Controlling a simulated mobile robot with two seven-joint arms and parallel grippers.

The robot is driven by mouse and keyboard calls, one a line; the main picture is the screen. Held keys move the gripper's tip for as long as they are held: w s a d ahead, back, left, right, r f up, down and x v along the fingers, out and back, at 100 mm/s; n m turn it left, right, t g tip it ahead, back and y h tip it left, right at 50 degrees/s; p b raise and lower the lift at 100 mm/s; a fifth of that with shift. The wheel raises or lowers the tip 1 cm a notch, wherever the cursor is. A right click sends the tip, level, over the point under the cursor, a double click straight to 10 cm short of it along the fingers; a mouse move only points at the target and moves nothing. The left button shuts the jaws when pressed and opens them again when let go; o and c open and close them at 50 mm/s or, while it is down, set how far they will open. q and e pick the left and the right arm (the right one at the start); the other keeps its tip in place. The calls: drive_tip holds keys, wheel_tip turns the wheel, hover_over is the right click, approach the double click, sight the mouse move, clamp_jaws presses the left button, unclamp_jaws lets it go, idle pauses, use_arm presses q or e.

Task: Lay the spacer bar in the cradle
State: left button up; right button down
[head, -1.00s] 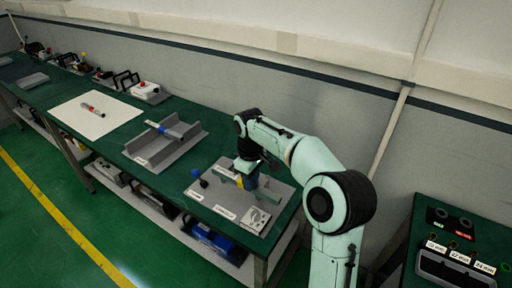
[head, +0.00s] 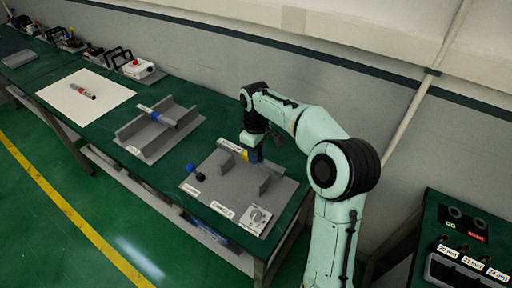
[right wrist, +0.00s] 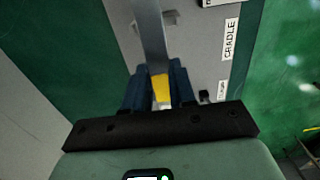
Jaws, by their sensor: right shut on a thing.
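The spacer bar, grey with a yellow band (head: 245,155), is in my right gripper (head: 254,153). In the right wrist view the bar (right wrist: 151,42) runs up the picture from between the dark blue fingers (right wrist: 160,88), which close on its yellow band. The cradle (head: 265,181) is a grey plate with short uprights and a label reading CRADLE. The bar shows behind the uprights on the wall side; whether it touches them I cannot tell. Part of the bar is hidden by the gripper. My left gripper is not in view.
A blue knob (head: 197,172) and a dial box (head: 257,219) stand on the cradle plate. To the left are a grey channel tray (head: 133,151) with a rod across it and a white sheet (head: 112,99) with a red marker. A labelled panel (head: 462,235) is at the right.

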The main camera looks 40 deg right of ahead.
wheel_tip(320, 180, down, 5)
drive_tip(key=shift+s+f+b, duration=0.15)
drive_tip(key=shift+b, duration=0.95)
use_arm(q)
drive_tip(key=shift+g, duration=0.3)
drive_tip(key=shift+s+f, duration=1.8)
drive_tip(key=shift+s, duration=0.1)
use_arm(e)
drive_tip(key=shift+w+f, duration=0.2)
drive_tip(key=shift+f, duration=0.35)
use_arm(q)
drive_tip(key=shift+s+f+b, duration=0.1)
drive_tip(key=shift+b, duration=0.2)
use_arm(e)
drive_tip(key=shift+f, duration=0.25)
drive_tip(key=c, duration=0.8)
unclamp_jaws()
drive_tip(key=shift+c, duration=0.2)
wheel_tip(320, 180, up, 13)
drive_tip(key=shift+w+d+f+p, duration=0.1)
drive_tip(key=shift+w+p, duration=0.05)
drive_tip(key=shift+p, duration=1)
drive_tip(key=shift+r, duration=0.35)
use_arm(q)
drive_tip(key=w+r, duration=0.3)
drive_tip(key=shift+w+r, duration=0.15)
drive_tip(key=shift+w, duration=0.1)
